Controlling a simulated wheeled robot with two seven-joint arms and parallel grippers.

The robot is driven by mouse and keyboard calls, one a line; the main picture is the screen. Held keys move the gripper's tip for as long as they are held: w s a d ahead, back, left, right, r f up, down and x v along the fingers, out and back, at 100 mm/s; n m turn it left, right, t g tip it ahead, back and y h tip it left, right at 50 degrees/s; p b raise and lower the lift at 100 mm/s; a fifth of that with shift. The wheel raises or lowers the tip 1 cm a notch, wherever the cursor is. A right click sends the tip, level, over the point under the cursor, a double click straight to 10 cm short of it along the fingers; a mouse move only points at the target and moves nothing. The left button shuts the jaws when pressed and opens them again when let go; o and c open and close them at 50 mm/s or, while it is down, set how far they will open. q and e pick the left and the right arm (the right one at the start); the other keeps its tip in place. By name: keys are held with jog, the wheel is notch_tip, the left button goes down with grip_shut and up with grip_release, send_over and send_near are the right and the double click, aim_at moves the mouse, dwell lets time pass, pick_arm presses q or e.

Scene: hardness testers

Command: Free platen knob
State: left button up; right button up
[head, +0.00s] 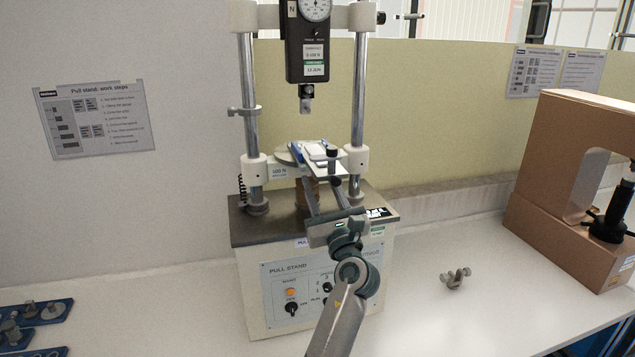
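The pull stand (340,250) stands on the bench, with a round platen (284,155) between its two columns. A white plate with a blue edge (316,153) lies over the platen. A small black knob (332,153) stands upright at the plate's front right, and a dark round part (336,182) shows just below it. I cannot tell which is the platen knob. My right gripper is out of view.
A force gauge (308,45) hangs above the platen from the crosshead. A small metal fitting (454,278) lies on the clear bench at right. A brown C-shaped tester (544,190) stands far right. Blue trays with metal parts (35,313) lie at lower left.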

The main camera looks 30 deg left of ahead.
pick_arm(q)
jog(key=shift+d+r, duration=0.1)
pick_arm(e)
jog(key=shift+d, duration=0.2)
pick_arm(q)
jog(key=shift+c, duration=1.3)
grip_shut()
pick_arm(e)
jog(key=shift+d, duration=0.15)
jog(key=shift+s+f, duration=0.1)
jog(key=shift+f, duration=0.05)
